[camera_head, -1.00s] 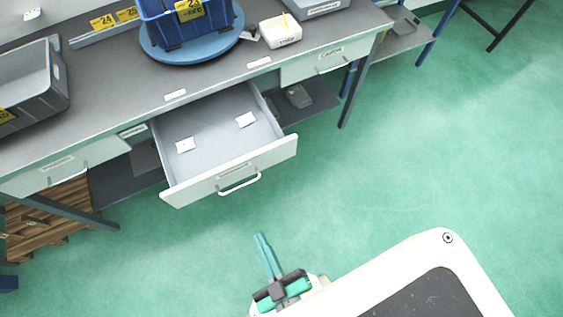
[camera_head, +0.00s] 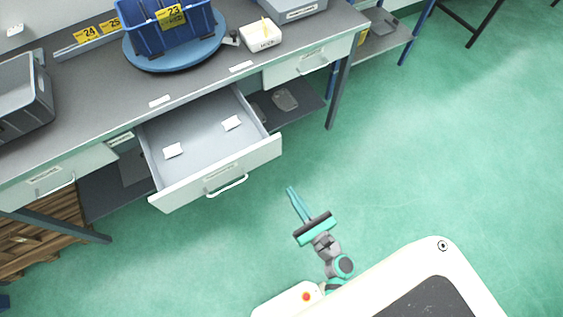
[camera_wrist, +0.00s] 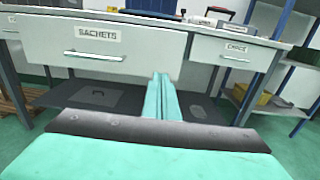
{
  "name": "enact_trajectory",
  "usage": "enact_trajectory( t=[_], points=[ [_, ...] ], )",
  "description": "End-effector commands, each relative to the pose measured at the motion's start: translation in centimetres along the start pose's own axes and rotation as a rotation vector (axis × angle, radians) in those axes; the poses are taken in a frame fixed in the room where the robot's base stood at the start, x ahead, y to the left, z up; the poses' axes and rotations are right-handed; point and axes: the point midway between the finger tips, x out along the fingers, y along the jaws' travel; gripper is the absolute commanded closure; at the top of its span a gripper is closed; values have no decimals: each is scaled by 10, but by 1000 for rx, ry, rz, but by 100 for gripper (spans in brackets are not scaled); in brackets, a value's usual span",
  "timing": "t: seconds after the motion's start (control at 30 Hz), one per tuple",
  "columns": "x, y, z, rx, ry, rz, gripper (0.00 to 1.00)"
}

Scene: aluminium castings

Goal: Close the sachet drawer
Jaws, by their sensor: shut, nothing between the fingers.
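The sachet drawer (camera_head: 176,190) is pulled out from under the workbench, with two small white sachets (camera_head: 173,151) lying inside. In the wrist view its front (camera_wrist: 140,48) faces me, with a "SACHETS" label and a bar handle (camera_wrist: 94,55). My gripper (camera_head: 292,190) is shut and empty. It is in front of the drawer, apart from it, to the right of the drawer handle (camera_head: 228,186) in the head view. In the wrist view the shut fingers (camera_wrist: 160,80) point toward the right part of the drawer front.
A shut drawer labelled "CHOICE" (camera_wrist: 222,53) is to the right. The workbench (camera_head: 105,98) carries a blue bin (camera_head: 140,30) on a round blue turntable (camera_head: 155,61), a white box (camera_head: 260,36) and a grey crate (camera_head: 25,95). A lower shelf (camera_head: 105,195) runs underneath. The green floor (camera_head: 420,160) is open to the right.

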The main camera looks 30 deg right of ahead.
Motion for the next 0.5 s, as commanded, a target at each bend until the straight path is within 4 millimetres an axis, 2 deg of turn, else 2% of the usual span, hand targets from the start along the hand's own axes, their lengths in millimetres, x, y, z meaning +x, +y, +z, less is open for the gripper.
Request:
enact_trajectory(
  t=[0.23, 0.5],
  points=[
    [19, -7, 0, -18, -1, -15, 100],
    [69, -8, 1, -15, -2, -17, 100]
  ],
)
